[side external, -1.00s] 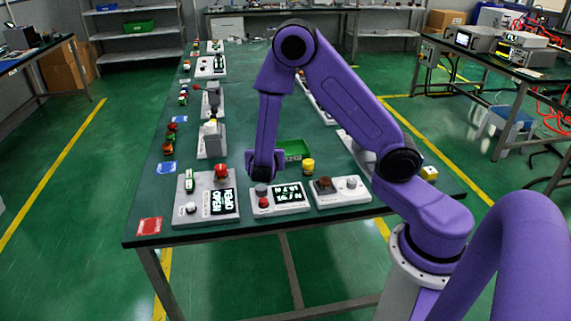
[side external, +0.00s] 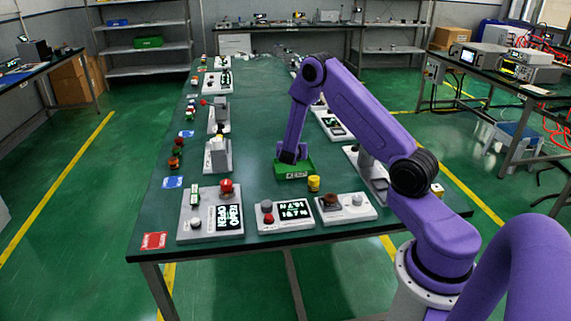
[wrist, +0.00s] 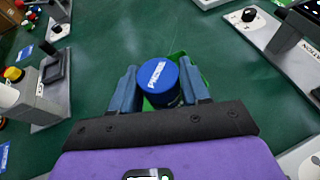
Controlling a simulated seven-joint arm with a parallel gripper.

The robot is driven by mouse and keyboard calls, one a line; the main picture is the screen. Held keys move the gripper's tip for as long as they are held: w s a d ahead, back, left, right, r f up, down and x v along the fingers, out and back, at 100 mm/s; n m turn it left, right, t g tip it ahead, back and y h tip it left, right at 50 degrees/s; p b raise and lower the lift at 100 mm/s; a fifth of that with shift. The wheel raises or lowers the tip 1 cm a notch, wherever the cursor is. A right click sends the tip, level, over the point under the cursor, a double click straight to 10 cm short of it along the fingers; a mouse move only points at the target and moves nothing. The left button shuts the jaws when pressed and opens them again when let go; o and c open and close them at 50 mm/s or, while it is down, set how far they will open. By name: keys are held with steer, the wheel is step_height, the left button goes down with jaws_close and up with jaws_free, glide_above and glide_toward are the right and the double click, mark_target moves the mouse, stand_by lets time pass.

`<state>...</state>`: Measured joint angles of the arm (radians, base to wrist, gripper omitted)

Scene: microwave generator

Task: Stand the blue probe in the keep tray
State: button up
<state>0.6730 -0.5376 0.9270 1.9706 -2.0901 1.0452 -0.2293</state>
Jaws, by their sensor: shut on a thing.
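The blue probe (wrist: 159,81) is a short cylinder with white lettering on its top. It sits upright between the two fingers of my gripper (wrist: 160,88) in the wrist view. My gripper is shut on it. The green keep tray (wrist: 181,55) shows partly behind and below the probe. In the side view my gripper (side external: 291,158) is over the back part of the green tray (side external: 293,175), whose labelled front wall faces the camera. The probe is hidden in the side view. I cannot tell whether the probe touches the tray floor.
A yellow cylinder (side external: 314,183) stands just right of the tray. White control boxes (side external: 285,213) line the front edge, with a grey panel (side external: 210,214) at front left. A grey device (side external: 218,155) stands to the left. Table space between the tray and that device is clear.

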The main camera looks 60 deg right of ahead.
glide_above(285, 171)
step_height(285, 171, down, 7)
steer(key=shift+w+d, duration=0.1)
steer(key=shift+w, duration=0.05)
steer(key=shift+f, duration=1.55)
steer(key=shift+f, duration=0.1)
steer(key=o, duration=1.3)
steer(key=shift+c, duration=0.2)
